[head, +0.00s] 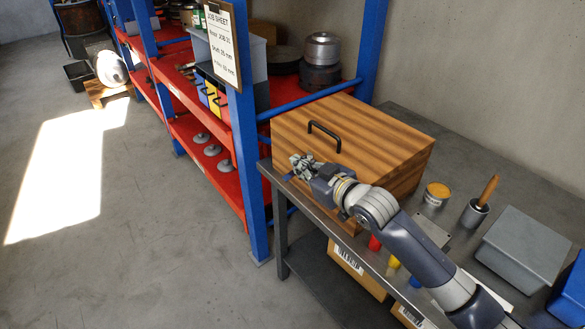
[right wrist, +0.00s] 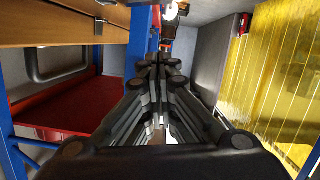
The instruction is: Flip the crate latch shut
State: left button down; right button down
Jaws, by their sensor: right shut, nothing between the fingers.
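The wooden crate (head: 360,140) stands on the metal table, its lid down, with a black handle (head: 324,137) on the lid. In the right wrist view the shut fingers (right wrist: 158,72) point away from the camera, and a wooden surface, probably the crate (right wrist: 65,28), shows at the upper left. My left gripper is not in view.
The metal table (head: 400,119) also holds a small orange-topped tin (head: 437,194), a brush-like tool (head: 478,205) and a grey box (head: 523,250). A blue and red shelf rack (head: 246,160) stands close to the crate's left. Cardboard boxes (head: 357,266) sit below. Floor at the left is clear.

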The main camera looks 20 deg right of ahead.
aim_at(292, 171)
jog(key=shift+w+a+f+p, duration=0.2)
jog(key=shift+w+f+p, duration=0.3)
jog(key=shift+w+f, duration=0.75)
jog(key=shift+w+a+f+p, duration=0.15)
jog(key=shift+w+f+p, duration=0.3)
jog(key=shift+w+f, duration=0.8)
jog(key=shift+s+f, duration=0.1)
jog(key=shift+s, duration=0.05)
